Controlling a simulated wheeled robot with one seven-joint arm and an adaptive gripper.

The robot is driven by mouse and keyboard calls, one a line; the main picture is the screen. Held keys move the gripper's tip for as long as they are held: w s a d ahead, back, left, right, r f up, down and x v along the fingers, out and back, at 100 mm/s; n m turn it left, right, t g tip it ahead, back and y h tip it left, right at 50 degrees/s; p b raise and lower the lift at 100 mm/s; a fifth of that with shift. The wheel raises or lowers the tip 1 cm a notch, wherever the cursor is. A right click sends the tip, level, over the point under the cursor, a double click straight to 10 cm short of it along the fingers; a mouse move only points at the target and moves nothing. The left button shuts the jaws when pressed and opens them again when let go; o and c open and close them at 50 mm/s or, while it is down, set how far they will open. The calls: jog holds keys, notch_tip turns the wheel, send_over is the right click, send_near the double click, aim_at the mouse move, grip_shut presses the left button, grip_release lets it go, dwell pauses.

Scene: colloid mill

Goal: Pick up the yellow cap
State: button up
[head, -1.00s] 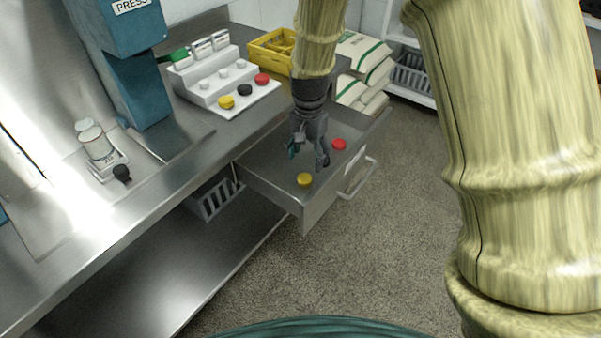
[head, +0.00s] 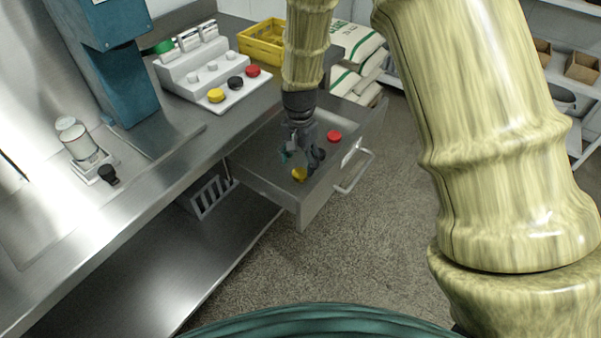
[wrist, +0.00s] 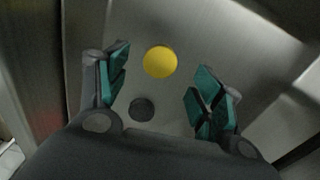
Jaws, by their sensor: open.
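A round yellow cap (head: 299,174) lies in the open steel drawer (head: 317,203), near its front left part. In the wrist view the yellow cap (wrist: 160,62) lies ahead of and between the open green-padded fingers of my gripper (wrist: 163,95). In the head view my gripper (head: 301,158) is low in the drawer, right by the cap and partly over it. The fingers are empty. Whether they touch the cap cannot be told. A second yellow cap (head: 216,95) sits on the white stepped rack on the bench.
A red cap (head: 334,136) lies in the drawer behind my gripper. A dark round disc (wrist: 142,109) shows between the fingers in the wrist view. The white rack (head: 200,72) also bears black and red caps. Drawer walls stand close around my gripper.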

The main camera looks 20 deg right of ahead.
aim_at(300, 173)
jog(key=shift+f, duration=2.2)
jog(key=c, duration=0.7)
